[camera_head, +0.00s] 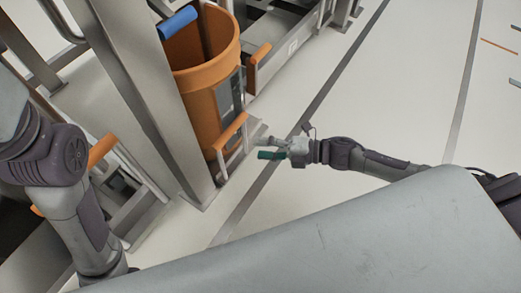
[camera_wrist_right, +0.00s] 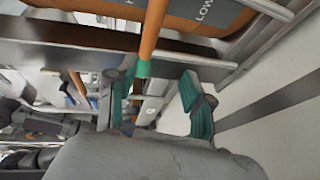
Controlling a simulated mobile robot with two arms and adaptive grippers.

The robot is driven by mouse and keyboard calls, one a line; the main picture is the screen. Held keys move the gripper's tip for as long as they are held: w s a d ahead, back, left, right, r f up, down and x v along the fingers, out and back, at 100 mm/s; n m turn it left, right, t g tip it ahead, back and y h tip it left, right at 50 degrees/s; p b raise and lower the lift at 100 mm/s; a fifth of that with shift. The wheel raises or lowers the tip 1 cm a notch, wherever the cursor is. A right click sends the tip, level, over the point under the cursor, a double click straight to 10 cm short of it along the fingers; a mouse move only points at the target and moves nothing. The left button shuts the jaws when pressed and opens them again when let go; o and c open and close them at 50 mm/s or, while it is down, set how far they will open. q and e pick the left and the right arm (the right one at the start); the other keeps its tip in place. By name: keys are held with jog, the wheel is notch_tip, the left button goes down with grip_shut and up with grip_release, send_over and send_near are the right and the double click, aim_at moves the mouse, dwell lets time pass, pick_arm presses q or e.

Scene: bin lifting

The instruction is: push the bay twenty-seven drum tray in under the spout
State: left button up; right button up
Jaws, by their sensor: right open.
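The orange drum (camera_head: 203,85) stands upright in a metal tray at a grey upright post. The tray's front rail carries an orange handle grip (camera_head: 230,133). My right gripper (camera_head: 262,148) is open just to the right of that grip, its fingers pointing left. In the right wrist view an orange bar (camera_wrist_right: 155,25) runs down between the spread green-padded fingers (camera_wrist_right: 165,95); I cannot tell whether they touch it. The spout is not identifiable.
A grey post (camera_head: 140,85) stands directly left of the drum. Other orange grips show at a neighbouring bay (camera_head: 103,148) and behind the drum (camera_head: 261,53). Pale floor with dark stripes (camera_head: 340,75) is free to the right.

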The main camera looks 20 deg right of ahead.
jog(key=shift+w+a+f, duration=0.1)
jog(key=shift+w+a, duration=0.2)
jog(key=shift+a, duration=0.2)
grip_shut()
jog(key=c, duration=0.9)
grip_release()
jog(key=shift+c, duration=0.2)
jog(key=o, duration=0.9)
jog(key=shift+o, duration=0.2)
